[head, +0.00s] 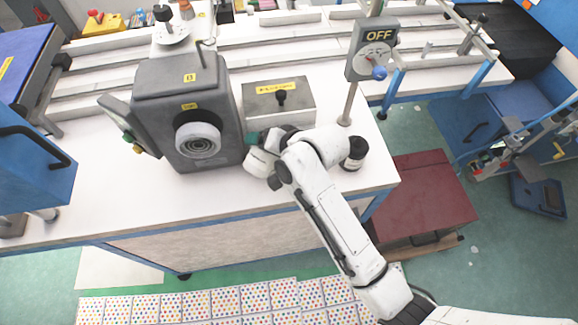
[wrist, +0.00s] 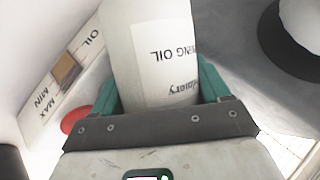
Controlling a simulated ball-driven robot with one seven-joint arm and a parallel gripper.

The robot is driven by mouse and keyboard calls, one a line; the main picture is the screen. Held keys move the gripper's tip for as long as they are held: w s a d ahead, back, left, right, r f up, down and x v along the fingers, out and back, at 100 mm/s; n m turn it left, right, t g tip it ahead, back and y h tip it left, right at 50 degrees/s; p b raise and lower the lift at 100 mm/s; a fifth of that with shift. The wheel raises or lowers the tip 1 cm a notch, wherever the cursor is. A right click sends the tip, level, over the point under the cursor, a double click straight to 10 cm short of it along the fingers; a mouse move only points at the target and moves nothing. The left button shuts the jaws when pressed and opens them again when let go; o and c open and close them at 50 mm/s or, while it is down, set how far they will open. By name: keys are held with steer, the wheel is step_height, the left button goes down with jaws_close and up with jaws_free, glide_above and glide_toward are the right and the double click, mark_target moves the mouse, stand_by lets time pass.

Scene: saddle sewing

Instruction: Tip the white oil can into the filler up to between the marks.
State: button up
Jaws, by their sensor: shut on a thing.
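The white oil can (wrist: 150,45) has a pale label whose lettering, partly reading "ING OIL", appears upside down in the wrist view. My gripper (wrist: 157,88) is shut on it, with teal fingers at both sides. A gauge strip (wrist: 62,72) marked MAX, MIN and OIL, with an amber window, shows at left. Part of a red round thing (wrist: 76,120) lies beside the gripper. In the head view my gripper (head: 254,142) is by the right side of the dark grey machine (head: 185,105); I cannot make out the can there. I cannot identify the filler opening or see any flow.
A grey box (head: 279,103) with a black knob stands just behind my gripper. A post with an OFF switch (head: 375,50) rises to the right. The white bench top (head: 100,200) is clear at the front left. A dark red cabinet (head: 420,190) stands right of the bench.

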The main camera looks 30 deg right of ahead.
steer(key=shift+w+d+r, duration=0.15)
steer(key=shift+d, duration=0.3)
steer(key=shift+w+d+n+t+h+b, duration=0.15)
steer(key=shift+d+n+t+h+b, duration=0.3)
steer(key=shift+d+h, duration=0.5)
steer(key=shift+d+n+h, duration=0.2)
steer(key=shift+n+h, duration=0.05)
steer(key=shift+h, duration=0.2)
steer(key=shift+a+f, duration=0.1)
steer(key=shift+f, duration=0.15)
steer(key=shift+a+r+p, duration=0.15)
steer(key=shift+r+p, duration=0.3)
steer(key=shift+p, duration=0.05)
steer(key=shift+r, duration=0.3)
steer(key=shift+w+a+r, duration=0.1)
steer(key=shift+w+r, duration=0.05)
steer(key=shift+r, duration=0.15)
